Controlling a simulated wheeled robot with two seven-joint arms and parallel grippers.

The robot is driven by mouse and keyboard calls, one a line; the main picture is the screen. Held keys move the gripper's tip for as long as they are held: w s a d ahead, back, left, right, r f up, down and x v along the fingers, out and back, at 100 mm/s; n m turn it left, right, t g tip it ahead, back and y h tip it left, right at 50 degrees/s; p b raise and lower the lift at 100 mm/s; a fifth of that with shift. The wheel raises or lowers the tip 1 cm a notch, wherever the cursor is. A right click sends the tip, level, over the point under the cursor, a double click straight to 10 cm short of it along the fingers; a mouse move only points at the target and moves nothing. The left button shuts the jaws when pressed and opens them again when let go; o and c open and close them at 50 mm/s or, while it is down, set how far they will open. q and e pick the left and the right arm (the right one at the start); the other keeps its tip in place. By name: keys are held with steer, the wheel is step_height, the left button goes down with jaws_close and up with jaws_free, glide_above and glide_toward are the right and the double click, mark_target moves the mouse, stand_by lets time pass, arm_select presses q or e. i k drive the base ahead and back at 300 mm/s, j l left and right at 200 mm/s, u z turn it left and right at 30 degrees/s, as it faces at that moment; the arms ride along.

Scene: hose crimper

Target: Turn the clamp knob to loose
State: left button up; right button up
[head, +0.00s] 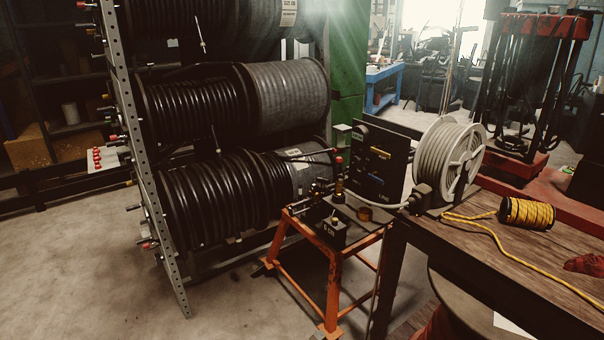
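A hose crimper (332,228) sits on an orange metal stand (333,285) near the middle of the head view. It has a dark box with small white lettering at its front. A small red-topped upright part (339,161) rises behind the box, and a small pale yellow knob-like part (335,219) shows on the box. I cannot tell which of these is the clamp knob, or how it is set. A dark upright panel (380,160) with yellow and blue marks stands behind. Neither of my grippers is in view.
A rack of black hose reels (225,195) stands left of the crimper. A wooden bench (545,250) at right holds a white hose reel (447,160), a spool of yellow rope (527,213) and a red item (584,263). Bare floor (80,260) lies at front left.

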mark_target(323, 181)
steer(key=i+j+z, duration=0.1)
steer(key=i+j, duration=0.35)
steer(key=i+j+z, duration=0.15)
steer(key=i+j, duration=0.25)
steer(key=i+j+z, duration=0.1)
steer(key=i+j, duration=0.35)
steer(key=j, duration=0.15)
steer(key=i+j+z, duration=0.1)
steer(key=i+j, duration=0.25)
steer(key=j, duration=0.2)
